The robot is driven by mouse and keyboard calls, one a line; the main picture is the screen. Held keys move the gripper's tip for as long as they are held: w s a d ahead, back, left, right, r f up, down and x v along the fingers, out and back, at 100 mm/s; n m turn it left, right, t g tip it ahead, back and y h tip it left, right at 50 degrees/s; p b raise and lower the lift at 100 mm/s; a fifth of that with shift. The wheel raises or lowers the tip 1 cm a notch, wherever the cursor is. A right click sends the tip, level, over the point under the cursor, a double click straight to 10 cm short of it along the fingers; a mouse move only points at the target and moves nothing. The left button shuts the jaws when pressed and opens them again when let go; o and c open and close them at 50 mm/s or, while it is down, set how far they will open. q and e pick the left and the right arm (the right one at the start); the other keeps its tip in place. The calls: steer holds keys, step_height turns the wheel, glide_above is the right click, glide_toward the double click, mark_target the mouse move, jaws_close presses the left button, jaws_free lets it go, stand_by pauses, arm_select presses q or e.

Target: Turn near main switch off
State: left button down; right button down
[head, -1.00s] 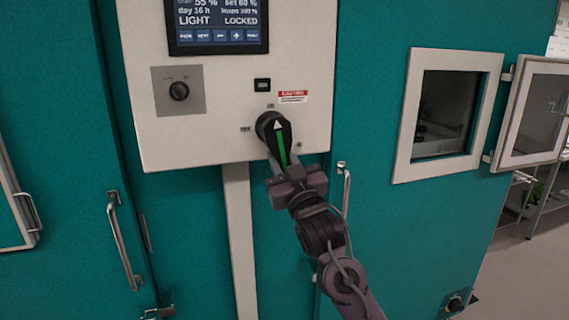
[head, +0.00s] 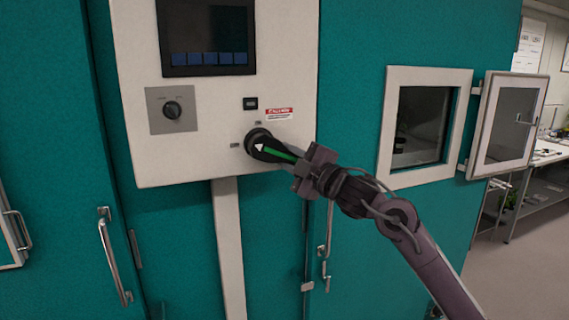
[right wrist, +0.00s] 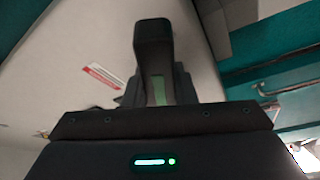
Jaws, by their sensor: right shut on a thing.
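The near main switch is a black rotary knob (head: 262,145) with a white arrow and a green stripe, low on the white control panel (head: 205,120). Its arrow points left, toward the small label (head: 235,145) beside it. My right gripper (head: 292,161) is shut on the knob's handle from the right. In the right wrist view the black handle (right wrist: 153,45) stands up from the jaws, which hide its lower part. The panel's screen (head: 206,30) is dark, with only faint blue buttons. My left gripper is not in view.
A smaller rotary knob (head: 172,109) sits on a grey plate to the left. A red-and-white label (head: 279,114) is above the switch. Metal door handles (head: 113,258) stick out below. A small window door (head: 507,125) stands open at right.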

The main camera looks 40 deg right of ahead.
steer(key=n, duration=0.1)
steer(key=r+n+g, duration=0.1)
steer(key=shift+d+r+n+y, duration=0.2)
steer(key=shift+r+n+y, duration=0.1)
steer(key=shift+n, duration=0.1)
steer(key=shift+d+r+n+g, duration=0.1)
steer(key=shift+r+n+g, duration=0.4)
steer(key=shift+n, duration=0.7)
steer(key=shift+s+r, duration=0.1)
steer(key=c, duration=1.2)
jaws_free()
